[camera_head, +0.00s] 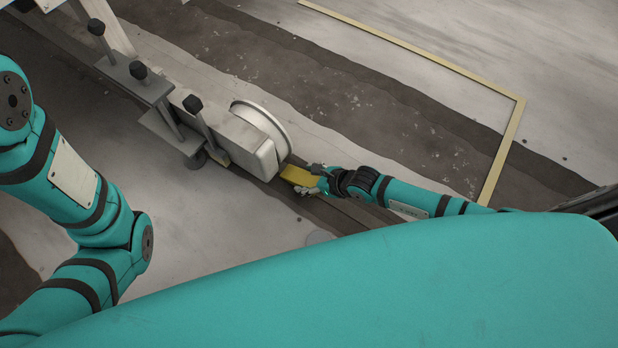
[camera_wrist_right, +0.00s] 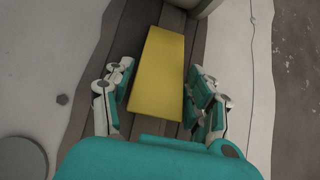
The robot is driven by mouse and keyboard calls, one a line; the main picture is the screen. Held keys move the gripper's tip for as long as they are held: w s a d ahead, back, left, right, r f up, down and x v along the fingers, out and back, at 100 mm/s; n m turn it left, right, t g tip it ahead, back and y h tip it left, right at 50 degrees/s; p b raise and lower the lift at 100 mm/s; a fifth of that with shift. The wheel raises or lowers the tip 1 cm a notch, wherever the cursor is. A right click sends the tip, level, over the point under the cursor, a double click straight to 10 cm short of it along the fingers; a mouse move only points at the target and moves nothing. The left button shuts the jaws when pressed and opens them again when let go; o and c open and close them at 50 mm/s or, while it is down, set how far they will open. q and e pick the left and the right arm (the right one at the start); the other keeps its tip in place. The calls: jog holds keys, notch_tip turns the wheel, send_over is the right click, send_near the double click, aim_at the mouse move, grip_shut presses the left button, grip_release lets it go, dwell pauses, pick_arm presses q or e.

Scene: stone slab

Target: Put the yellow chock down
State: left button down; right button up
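The yellow chock (camera_head: 298,176) lies flat on the dark track strip, just in front of the pale wheel housing. It also shows in the right wrist view (camera_wrist_right: 157,75) as a long yellow block between my fingers. My right gripper (camera_head: 310,180) has its fingers spread, one on each side of the chock's near end. In the wrist view the right gripper (camera_wrist_right: 160,95) shows a narrow dark gap between the chock and the left finger; the right finger is very close to it. My left arm shows at the left, but its gripper is out of view.
The pale wheel housing with its round disc (camera_head: 262,122) stands right behind the chock. A grey clamp block with black knobs (camera_head: 150,88) is farther left. A yellow floor line (camera_head: 430,62) marks the right.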

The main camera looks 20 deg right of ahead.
jog(key=shift+o, duration=1)
jog(key=shift+r, duration=0.1)
